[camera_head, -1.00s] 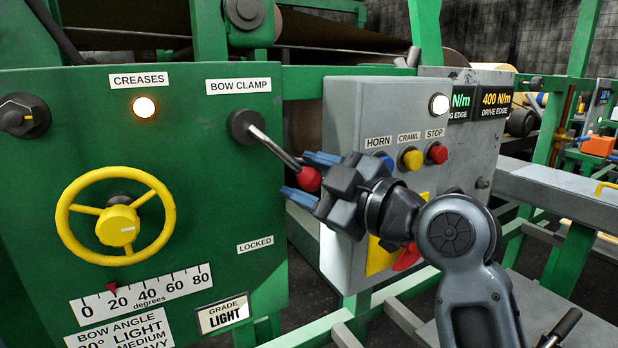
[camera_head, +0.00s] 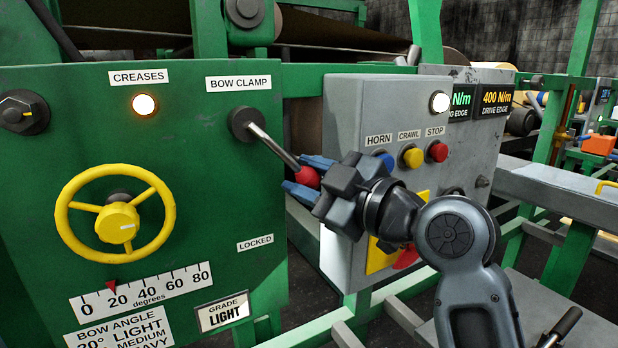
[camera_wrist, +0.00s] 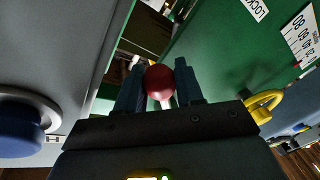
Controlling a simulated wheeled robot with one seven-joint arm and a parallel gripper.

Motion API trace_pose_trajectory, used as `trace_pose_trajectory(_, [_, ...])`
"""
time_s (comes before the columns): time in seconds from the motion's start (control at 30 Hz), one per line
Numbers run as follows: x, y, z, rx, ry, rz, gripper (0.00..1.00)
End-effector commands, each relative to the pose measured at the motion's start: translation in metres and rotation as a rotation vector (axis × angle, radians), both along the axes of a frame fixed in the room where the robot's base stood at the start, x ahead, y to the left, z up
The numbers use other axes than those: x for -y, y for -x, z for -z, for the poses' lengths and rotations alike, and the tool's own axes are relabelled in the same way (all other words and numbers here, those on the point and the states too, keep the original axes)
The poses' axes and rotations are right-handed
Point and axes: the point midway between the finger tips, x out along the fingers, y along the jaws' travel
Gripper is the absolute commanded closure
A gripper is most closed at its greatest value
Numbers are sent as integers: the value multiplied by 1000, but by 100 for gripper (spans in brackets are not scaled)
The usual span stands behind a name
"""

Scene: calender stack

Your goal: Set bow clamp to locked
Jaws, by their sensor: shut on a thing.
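The bow clamp is a metal lever (camera_head: 272,144) with a red knob (camera_head: 307,177), on a dark round hub on the green panel under the BOW CLAMP label (camera_head: 238,83). The lever slants down to the right. The LOCKED label (camera_head: 255,243) is lower on the panel, below the hub. My gripper (camera_head: 306,177) is shut on the red knob, with one blue finger above it and one below. In the wrist view the red knob (camera_wrist: 160,80) sits between both fingers.
A grey box with HORN, CRAWL and STOP buttons (camera_head: 411,157) stands close behind and right of my gripper. A yellow handwheel (camera_head: 117,222) and an angle scale (camera_head: 140,291) are on the panel's left. The panel face between handwheel and lever is clear.

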Motion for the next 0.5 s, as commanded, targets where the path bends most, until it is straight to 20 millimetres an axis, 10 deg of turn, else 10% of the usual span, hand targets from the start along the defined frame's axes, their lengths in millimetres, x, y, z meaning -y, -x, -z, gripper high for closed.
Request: trace_pose_trajectory(0.5, [-28, 19, 24, -202, -296, -2, 100])
